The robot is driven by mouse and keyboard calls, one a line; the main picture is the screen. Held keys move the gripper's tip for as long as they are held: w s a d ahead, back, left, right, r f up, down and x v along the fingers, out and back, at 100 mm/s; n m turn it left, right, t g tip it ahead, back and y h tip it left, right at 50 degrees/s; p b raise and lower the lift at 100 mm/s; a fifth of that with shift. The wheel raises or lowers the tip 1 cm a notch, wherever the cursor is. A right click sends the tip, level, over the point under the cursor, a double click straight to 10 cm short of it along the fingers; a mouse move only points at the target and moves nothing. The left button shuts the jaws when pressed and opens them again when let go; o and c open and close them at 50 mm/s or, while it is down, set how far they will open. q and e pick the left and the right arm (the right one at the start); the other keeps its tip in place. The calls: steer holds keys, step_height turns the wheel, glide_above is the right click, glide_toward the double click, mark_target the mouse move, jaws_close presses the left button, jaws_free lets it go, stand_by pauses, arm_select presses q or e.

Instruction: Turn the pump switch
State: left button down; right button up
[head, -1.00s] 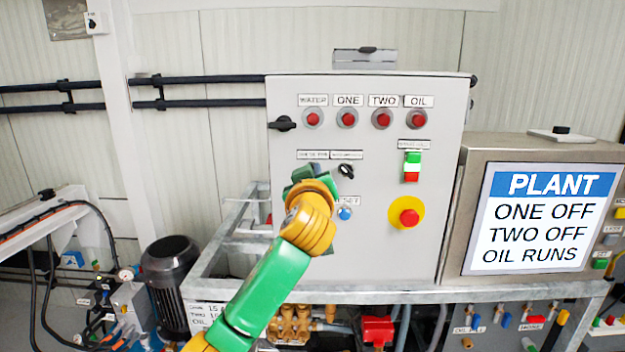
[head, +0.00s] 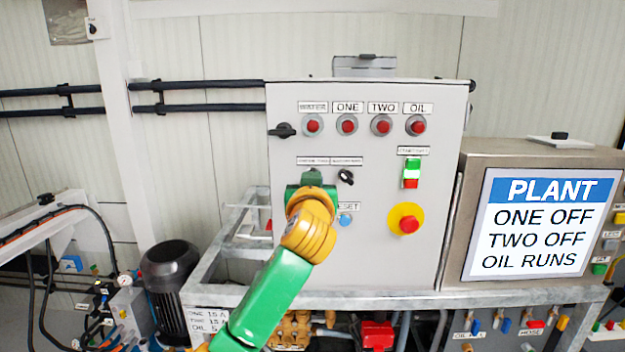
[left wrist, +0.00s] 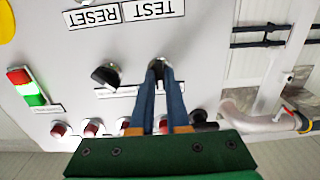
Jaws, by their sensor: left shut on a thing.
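The grey control panel (head: 390,258) faces me, with two black rotary switches under small labels that I cannot read fully. My left gripper (left wrist: 158,70) has its two blue fingers shut on the left one of them, a dark knob (left wrist: 157,64), seen upside down in the left wrist view. In the head view my green left gripper (head: 310,180) covers that knob. The other black switch (head: 346,177) stands free just to the right; it also shows in the left wrist view (left wrist: 105,75). My right gripper is not in view.
Red lamps (head: 381,125) labelled WATER, ONE, TWO and OIL line the panel's top. A blue button (head: 344,221) and a red stop button on a yellow disc (head: 408,224) sit lower. A screen (head: 540,222) reads PLANT, ONE OFF, TWO OFF, OIL RUNS. A metal frame (head: 400,295) runs below.

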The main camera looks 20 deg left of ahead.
arm_select(q)
steer(key=shift+r, duration=0.3)
steer(key=c, duration=0.9)
jaws_free()
steer(key=shift+f, duration=0.1)
steer(key=b+v, duration=0.4)
steer(key=v, duration=0.3)
steer(key=shift+b, duration=0.35)
